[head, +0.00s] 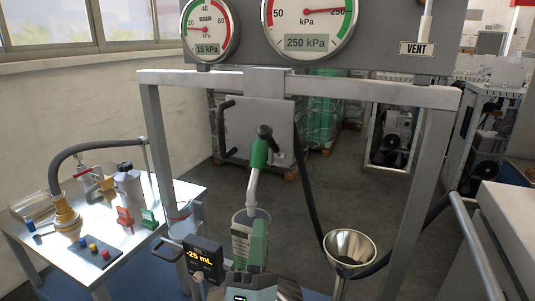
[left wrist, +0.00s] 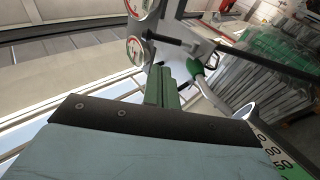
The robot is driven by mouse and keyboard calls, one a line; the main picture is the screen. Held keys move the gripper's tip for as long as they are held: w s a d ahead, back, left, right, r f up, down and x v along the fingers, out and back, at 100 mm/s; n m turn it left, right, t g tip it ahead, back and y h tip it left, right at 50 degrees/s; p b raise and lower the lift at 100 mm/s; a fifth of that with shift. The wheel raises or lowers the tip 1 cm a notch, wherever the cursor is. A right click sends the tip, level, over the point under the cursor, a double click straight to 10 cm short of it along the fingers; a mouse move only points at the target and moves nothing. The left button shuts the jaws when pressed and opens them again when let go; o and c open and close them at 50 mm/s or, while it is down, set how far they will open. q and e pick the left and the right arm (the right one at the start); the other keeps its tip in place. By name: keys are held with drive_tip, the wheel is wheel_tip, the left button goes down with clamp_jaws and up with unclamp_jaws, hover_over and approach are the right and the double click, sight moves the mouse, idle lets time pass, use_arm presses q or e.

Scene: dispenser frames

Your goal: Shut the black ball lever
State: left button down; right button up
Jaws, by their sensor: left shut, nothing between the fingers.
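I cannot pick out a black ball lever for certain. In the head view a round black end (head: 265,131) sits on top of the green-handled nozzle (head: 259,154). My left gripper (head: 259,240) is low in front, fingers together and empty, pointing up, apart from these parts. In the left wrist view its green fingers (left wrist: 163,88) are closed, and a dark bar (left wrist: 170,41) shows beyond them. My right gripper is not in view.
The nozzle's spout points into a clear graduated container (head: 240,222). A display reading -29 mL (head: 204,260) stands left of my gripper and a metal funnel (head: 349,243) right. The grey frame's posts (head: 165,170) flank the space. A cluttered table (head: 175,205) is at left.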

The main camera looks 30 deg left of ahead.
use_arm(q)
drive_tip(key=shift+r, duration=0.1)
drive_tip(key=p, duration=0.4)
approach(269, 143)
drive_tip(key=x, duration=0.7)
